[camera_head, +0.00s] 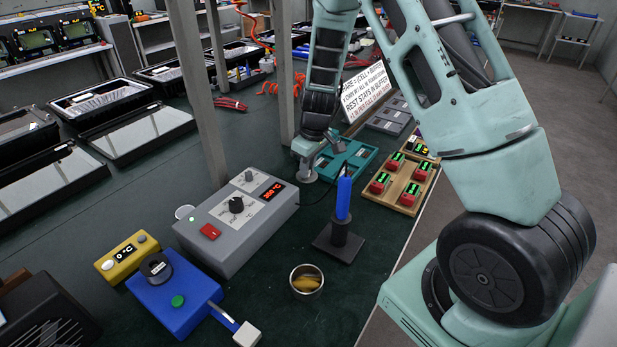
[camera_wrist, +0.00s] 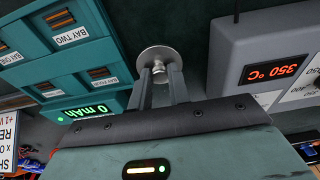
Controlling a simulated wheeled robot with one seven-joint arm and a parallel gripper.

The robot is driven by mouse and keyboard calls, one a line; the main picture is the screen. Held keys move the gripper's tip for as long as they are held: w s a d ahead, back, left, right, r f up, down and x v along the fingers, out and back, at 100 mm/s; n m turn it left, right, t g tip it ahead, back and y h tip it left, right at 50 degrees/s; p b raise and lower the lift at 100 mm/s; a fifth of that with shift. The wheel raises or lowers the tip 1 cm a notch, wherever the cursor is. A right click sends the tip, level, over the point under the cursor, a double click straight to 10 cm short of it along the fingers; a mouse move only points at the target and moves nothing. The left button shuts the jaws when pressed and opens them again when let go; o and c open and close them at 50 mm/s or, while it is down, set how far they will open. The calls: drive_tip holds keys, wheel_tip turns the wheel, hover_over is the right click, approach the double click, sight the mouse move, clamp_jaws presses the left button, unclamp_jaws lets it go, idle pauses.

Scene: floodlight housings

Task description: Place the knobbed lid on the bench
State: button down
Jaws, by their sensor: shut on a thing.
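The knobbed lid is a small pale metal disc with a knob; in the wrist view the lid (camera_wrist: 153,56) shows beyond my fingertips. My gripper (camera_wrist: 160,74) is shut on its knob. In the head view the lid (camera_head: 303,177) is below my gripper (camera_head: 312,157), between the grey heating station and the teal bay unit. I cannot tell whether the lid touches the bench. The bench (camera_head: 262,301) has a dark green top, with bare surface around the lid.
The grey station (camera_head: 236,222) reads 350 °C. The teal bay unit (camera_head: 345,160) is close on the other side. A blue-handled iron (camera_head: 343,198) stands upright in a dark stand nearer. An open tin (camera_head: 306,279) holds something yellowish. Grey posts (camera_head: 200,90) rise behind.

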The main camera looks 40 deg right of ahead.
drive_tip(key=shift+f, duration=1.8)
drive_tip(key=shift+f, duration=0.1)
drive_tip(key=shift+f+b, duration=0.15)
drive_tip(key=shift+b, duration=0.15)
drive_tip(key=c, duration=1.3)
unclamp_jaws()
